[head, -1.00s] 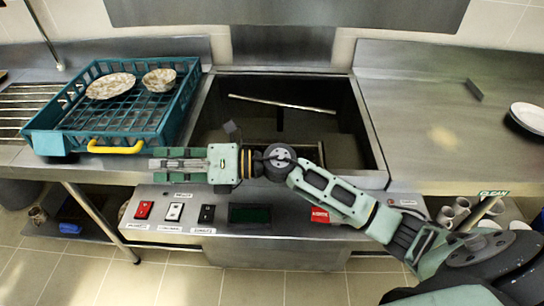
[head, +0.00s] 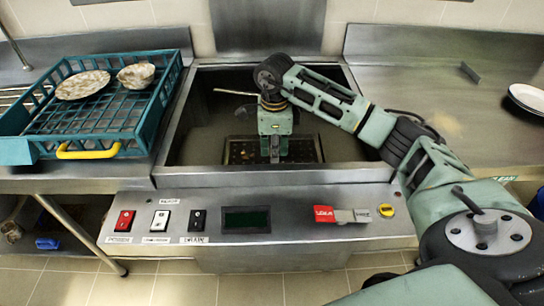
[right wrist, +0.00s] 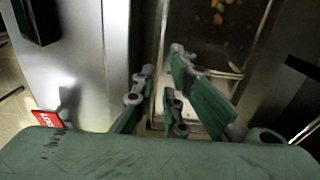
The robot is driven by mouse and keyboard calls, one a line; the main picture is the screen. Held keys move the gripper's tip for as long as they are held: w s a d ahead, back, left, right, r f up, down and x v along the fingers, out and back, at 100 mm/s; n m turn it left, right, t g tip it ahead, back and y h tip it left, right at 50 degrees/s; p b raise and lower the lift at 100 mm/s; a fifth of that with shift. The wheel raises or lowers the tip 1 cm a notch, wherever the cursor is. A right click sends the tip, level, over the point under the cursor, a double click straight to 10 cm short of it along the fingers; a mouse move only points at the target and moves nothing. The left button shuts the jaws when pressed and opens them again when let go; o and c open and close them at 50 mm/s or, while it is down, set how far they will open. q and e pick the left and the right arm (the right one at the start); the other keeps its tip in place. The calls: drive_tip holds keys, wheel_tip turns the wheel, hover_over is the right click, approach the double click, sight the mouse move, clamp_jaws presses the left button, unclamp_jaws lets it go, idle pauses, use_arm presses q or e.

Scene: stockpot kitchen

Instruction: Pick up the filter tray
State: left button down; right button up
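The filter tray (head: 312,150) lies low in the sink basin in the head view, a dark perforated tray with a pale rim and small orange scraps. My right gripper (head: 275,160) points down over it and hides its middle. In the right wrist view the tray (right wrist: 205,45) shows at the top, beyond the fingers of my right gripper (right wrist: 162,62). The fingers are apart with nothing seen between them. I cannot tell whether they touch the tray. My left gripper is in neither view.
The steel basin rim (head: 270,176) surrounds the opening. A teal dish rack (head: 150,125) with a plate (head: 83,85) and a bowl (head: 136,76) stands left. A control panel (head: 285,222) runs along the front. The right counter (head: 440,75) is mostly clear.

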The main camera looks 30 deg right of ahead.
wheel_tip(320, 180, down, 6)
drive_tip(key=shift+a+p, duration=0.1)
drive_tip(key=shift+p, duration=0.6)
drive_tip(key=shift+c, duration=0.5)
clamp_jaws()
wheel_tip(320, 180, up, 10)
drive_tip(key=b, duration=0.1)
drive_tip(key=shift+r, duration=0.15)
idle(0.3)
